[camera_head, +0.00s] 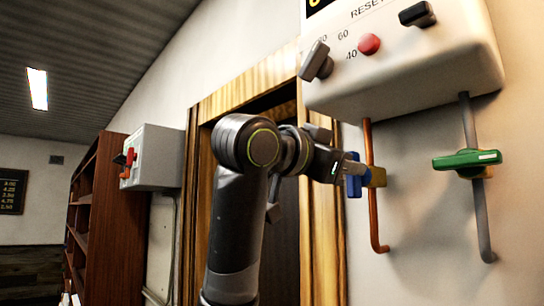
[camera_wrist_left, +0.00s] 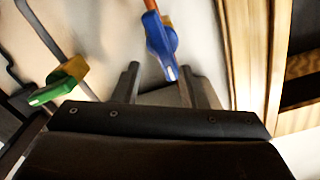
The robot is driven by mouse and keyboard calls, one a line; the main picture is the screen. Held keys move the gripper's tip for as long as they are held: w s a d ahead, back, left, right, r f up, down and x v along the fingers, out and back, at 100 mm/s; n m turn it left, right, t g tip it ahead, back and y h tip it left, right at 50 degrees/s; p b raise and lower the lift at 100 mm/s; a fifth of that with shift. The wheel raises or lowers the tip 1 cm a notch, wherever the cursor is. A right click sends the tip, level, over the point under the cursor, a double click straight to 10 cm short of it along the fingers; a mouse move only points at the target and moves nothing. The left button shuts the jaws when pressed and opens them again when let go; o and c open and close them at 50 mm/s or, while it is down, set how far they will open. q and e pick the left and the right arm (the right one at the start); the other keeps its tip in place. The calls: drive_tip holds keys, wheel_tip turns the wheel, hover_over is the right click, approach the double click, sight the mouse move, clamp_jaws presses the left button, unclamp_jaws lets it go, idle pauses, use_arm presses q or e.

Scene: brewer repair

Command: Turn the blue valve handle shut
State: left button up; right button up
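The blue valve handle (camera_head: 354,185) sits on a brass valve body (camera_head: 377,177) on a vertical copper pipe. It stands upright, roughly along the pipe. My left gripper (camera_head: 346,166) reaches in from the left and is right at the handle, covering part of it. In the left wrist view, the blue handle (camera_wrist_left: 161,38) lies ahead with its near end between the tips of my open gripper (camera_wrist_left: 159,70), closer to the right finger. I cannot tell whether it touches that finger. My right gripper is not in view.
A white heater box (camera_head: 410,65) with a red button and black knobs hangs above. A green valve handle (camera_head: 467,159) is on a grey pipe to the right. A wooden door frame (camera_head: 325,235) stands behind my arm. A grey box (camera_head: 158,158) with a red lever is farther left.

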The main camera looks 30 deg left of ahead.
use_arm(q)
drive_tip(key=b+v, duration=0.6)
drive_tip(key=v, duration=0.9)
drive_tip(key=shift+s+b, duration=0.15)
drive_tip(key=shift+b, duration=0.2)
idle(0.5)
idle(0.4)
drive_tip(key=shift+f, duration=0.1)
